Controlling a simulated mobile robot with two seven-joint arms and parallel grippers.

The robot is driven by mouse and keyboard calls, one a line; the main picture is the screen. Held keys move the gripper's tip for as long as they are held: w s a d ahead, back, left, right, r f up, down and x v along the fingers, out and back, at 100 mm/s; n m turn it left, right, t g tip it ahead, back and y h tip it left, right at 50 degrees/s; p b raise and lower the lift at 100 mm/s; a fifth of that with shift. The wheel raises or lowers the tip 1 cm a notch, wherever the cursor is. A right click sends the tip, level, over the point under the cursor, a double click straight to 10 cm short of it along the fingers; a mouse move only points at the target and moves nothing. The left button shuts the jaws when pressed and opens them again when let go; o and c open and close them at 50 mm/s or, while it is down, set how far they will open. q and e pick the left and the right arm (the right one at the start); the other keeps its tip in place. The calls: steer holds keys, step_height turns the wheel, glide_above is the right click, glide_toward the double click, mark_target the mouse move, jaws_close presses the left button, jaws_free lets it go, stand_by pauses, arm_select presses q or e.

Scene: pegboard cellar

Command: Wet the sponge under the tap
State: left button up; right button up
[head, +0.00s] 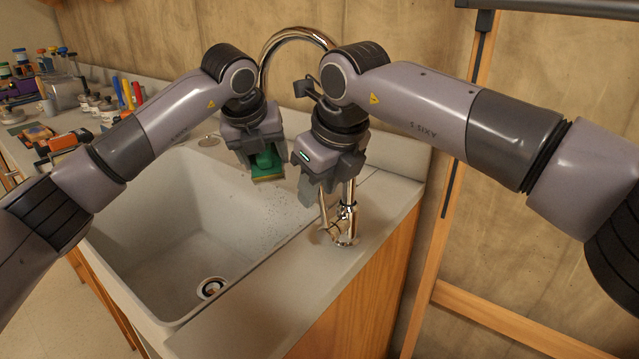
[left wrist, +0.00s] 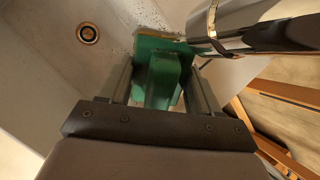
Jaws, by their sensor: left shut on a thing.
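My left gripper (head: 262,158) is shut on the green sponge (head: 268,177), holding it above the right side of the sink basin. The left wrist view shows the green sponge (left wrist: 158,78) between the fingers, with a yellowish edge at its far end. The chrome tap (head: 343,222) rises at the sink's right edge, its neck arching behind my arms. In the left wrist view the tap's spout (left wrist: 235,35) is close beside the sponge. My right gripper (head: 308,185) is in front of the tap's post, pointing down; its fingertips and any contact with the lever are unclear.
The pale sink (head: 165,240) has a drain (head: 211,288) and droplets on its right inner side. Bottles, markers and boxes (head: 65,140) crowd the counter at the left. A wooden frame (head: 450,190) stands at the right.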

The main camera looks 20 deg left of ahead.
jaws_close()
stand_by(1.4)
